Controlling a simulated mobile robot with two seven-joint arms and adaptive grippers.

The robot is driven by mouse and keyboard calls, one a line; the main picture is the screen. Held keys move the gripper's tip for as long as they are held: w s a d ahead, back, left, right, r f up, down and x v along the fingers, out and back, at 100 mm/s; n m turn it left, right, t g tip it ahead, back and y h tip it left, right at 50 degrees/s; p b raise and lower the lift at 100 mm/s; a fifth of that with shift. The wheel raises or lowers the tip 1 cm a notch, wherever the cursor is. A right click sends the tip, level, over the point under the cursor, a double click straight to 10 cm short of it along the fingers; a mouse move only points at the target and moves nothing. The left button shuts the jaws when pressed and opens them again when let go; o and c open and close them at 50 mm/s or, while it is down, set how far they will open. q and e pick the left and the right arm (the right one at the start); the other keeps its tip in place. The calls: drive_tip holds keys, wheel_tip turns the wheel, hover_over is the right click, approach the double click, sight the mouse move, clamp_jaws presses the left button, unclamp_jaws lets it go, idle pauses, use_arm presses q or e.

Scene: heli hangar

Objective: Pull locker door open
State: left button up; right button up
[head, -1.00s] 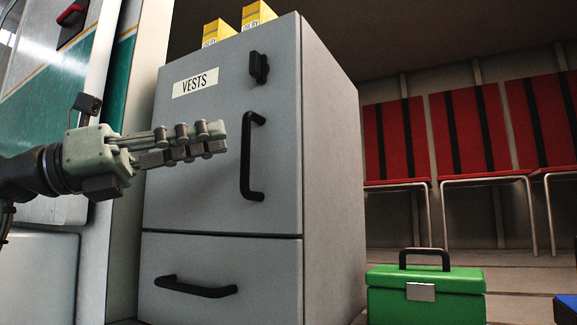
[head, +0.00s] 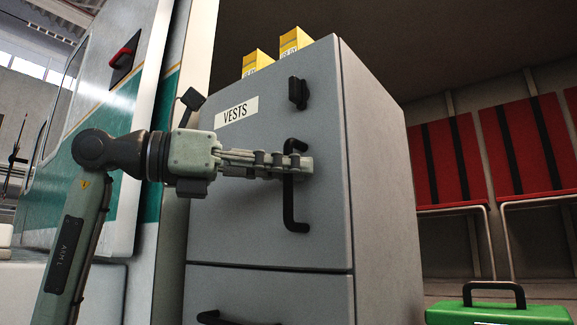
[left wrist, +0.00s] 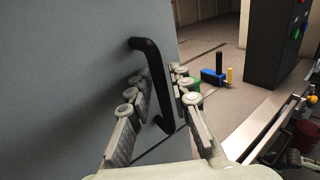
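The grey locker (head: 270,220) with a "VESTS" label stands in the middle of the head view, and its upper door (head: 235,225) is closed. A black vertical bar handle (head: 290,205) is on the right part of that door. My left gripper (head: 301,165) reaches in from the left, level with the handle's upper half. In the left wrist view my left gripper (left wrist: 160,78) is open, with a finger on either side of the handle (left wrist: 150,62) and gaps showing between. A black latch knob (head: 298,93) is above the handle. My right gripper is not in view.
A lower drawer handle (head: 215,318) is below the door. Yellow boxes (head: 290,45) stand on top of the locker. A green case (head: 497,314) is on the floor to the right, before red seats (head: 450,165). A white and teal panelled body (head: 150,100) stands left.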

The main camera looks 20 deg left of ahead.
use_arm(q)
drive_tip(key=shift+c, duration=0.4)
clamp_jaws()
